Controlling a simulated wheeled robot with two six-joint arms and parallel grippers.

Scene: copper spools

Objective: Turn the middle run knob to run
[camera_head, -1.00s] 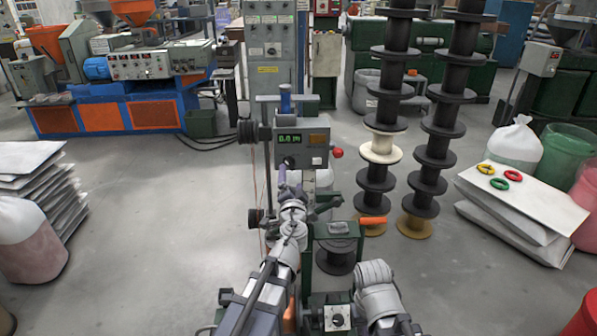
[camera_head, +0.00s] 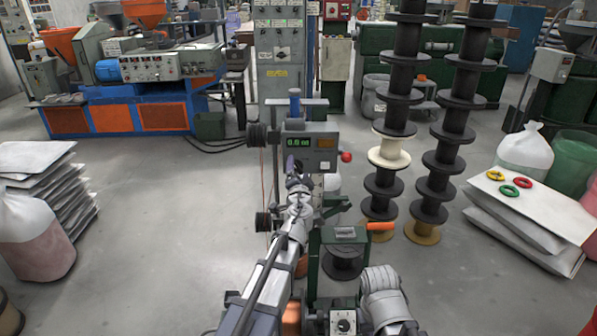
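The grey control box (camera_head: 322,160) of the middle machine stands ahead of me, with a green-lit display (camera_head: 297,142) on its face and a red ball-ended lever (camera_head: 346,157) on its right side. My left arm reaches up from the bottom of the view. My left gripper (camera_head: 292,166) is at the lower left of the box face, below the display. It covers the spot where the knob sits, so the knob is hidden. Whether the fingers touch or grip it cannot be told. My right arm's grey links are at the bottom right; its gripper does not show.
A green stand (camera_head: 343,262) with an orange-handled part (camera_head: 380,226) is close at the right of my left arm. A lower box with a dial (camera_head: 343,323) is at the bottom. Tall stacks of black spools (camera_head: 447,130) stand to the right.

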